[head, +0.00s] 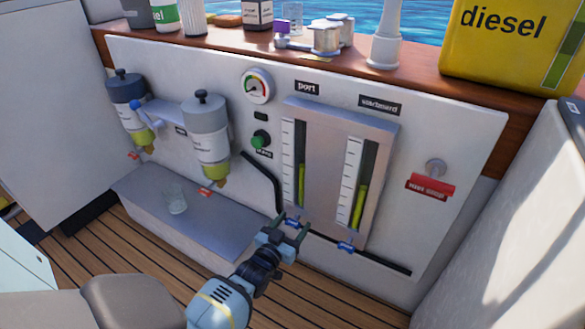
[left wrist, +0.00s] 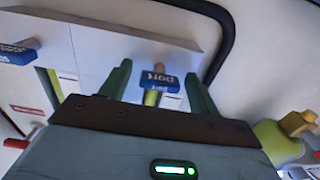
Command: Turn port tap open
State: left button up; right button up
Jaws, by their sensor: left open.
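The port tap (head: 291,221) is a small blue handle on the black pipe below the port sight gauge. In the left wrist view the blue port tap (left wrist: 159,80) carries white lettering and shows between my two fingers. My left gripper (head: 290,227) is open, with one finger on each side of the tap. No grip on it is visible, and I cannot tell whether the fingers touch it. My right gripper is in neither view.
The starboard tap (head: 346,246) is a similar blue handle to the right on the same pipe. Two sight gauges stand above. A red handle (head: 430,186) is at the right, filter bowls (head: 207,138) at the left, and a glass (head: 177,199) on the grey ledge (head: 222,222).

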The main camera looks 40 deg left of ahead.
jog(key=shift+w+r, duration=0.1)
pick_arm(q)
jog(key=c, duration=1)
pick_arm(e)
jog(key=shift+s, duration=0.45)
